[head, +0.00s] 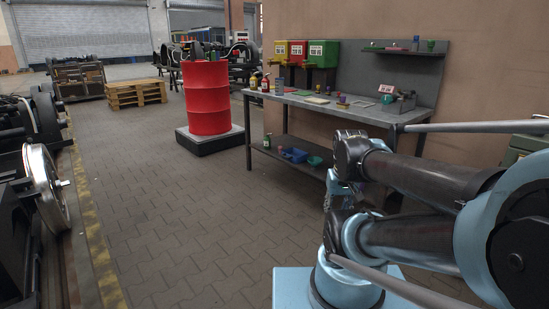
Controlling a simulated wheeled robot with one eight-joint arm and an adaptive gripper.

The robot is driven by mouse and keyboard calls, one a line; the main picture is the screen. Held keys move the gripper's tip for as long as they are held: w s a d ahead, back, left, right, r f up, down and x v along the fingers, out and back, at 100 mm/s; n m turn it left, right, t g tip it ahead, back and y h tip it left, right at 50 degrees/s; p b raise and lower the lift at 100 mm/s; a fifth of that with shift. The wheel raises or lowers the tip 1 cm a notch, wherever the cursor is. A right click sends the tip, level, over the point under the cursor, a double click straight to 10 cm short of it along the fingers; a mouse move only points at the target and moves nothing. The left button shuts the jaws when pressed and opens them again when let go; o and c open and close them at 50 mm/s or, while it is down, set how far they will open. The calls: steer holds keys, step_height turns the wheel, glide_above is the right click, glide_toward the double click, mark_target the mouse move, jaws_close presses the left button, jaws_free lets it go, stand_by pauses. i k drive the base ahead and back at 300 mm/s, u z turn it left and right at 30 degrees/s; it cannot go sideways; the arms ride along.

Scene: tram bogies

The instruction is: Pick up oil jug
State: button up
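I cannot make out for certain which object is the oil jug. A small yellow bottle (254,82) stands at the left end of the workbench (300,101), with a darker bottle (265,85) with red on it beside it. Several small dark items (197,50) stand on top of the red drum (207,97), too small to name. My arm fills the right foreground, folded, well apart from the bottles and the drum. I cannot see my gripper's fingers in this view.
The red drum stands on a dark, grey-topped base (210,140). Red, yellow and green bins (322,54) hang behind the bench. A wooden pallet stack (136,93) is at the back left. Wheelsets (46,187) line the left side. The paved floor between is clear.

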mark_target(279, 81)
steer(key=u, duration=0.15)
steer(key=i, duration=3.45)
steer(key=u, duration=0.05)
